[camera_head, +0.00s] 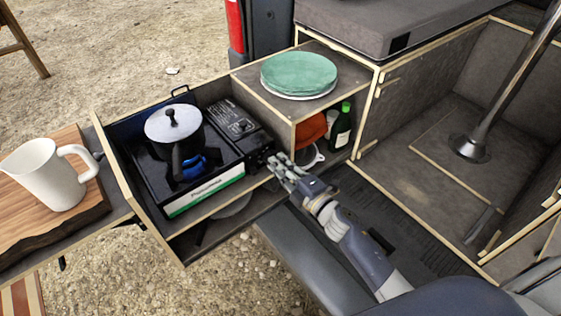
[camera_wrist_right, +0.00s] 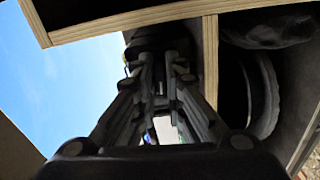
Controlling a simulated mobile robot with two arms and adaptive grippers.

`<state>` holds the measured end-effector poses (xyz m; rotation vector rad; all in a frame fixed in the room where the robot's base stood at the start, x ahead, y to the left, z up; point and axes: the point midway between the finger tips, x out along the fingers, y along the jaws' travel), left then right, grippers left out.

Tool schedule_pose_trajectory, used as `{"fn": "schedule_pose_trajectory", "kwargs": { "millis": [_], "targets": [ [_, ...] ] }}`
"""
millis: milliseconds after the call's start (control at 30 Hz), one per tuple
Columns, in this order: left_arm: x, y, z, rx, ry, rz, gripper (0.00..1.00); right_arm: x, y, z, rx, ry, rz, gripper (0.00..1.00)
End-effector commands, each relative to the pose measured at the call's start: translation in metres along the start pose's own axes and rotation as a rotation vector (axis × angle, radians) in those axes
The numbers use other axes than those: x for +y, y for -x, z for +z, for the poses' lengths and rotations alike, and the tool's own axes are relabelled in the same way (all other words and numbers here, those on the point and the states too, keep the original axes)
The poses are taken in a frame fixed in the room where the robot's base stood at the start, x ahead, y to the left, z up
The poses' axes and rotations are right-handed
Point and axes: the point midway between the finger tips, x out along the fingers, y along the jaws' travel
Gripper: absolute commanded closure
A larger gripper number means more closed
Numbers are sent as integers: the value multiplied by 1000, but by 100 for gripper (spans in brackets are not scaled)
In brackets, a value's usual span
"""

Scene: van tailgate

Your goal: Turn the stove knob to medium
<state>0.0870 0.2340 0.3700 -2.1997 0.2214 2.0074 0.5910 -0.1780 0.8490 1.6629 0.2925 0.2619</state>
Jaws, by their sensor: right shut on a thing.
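The portable gas stove (camera_head: 205,165) sits in the pulled-out wooden drawer, with a pot (camera_head: 174,130) on its burner. A blue flame-like glow (camera_head: 192,161) shows beside the pot. The stove's control panel (camera_head: 235,122) is on its right side. My right gripper (camera_head: 277,164) is at the front right corner of the stove, where the knob is; the fingers hide the knob in the head view. In the right wrist view the gripper (camera_wrist_right: 160,75) has its fingers close together on a dark part that is hard to make out. My left gripper is not in view.
A wooden shelf with green plates (camera_head: 299,74) stands right of the stove. Under it are a green bottle (camera_head: 341,128) and an orange item (camera_head: 310,128). A white mug (camera_head: 45,174) stands on a wooden board (camera_head: 75,212) at the left. The drawer wall (camera_head: 140,190) borders the stove.

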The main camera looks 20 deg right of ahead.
Motion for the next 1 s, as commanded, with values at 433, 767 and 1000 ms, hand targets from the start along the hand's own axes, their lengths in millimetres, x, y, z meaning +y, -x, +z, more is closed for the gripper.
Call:
{"fn": "schedule_pose_trajectory", "kwargs": {
  "millis": [433,767,1000],
  "targets": [
    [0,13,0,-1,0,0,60,-1,0,1,-3,-259,-1,100],
    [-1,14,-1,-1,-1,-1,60,-1,0,1,-2,-308,0,100],
    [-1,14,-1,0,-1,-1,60,-2,0,1,-2,-308,0,100]
  ]
}}
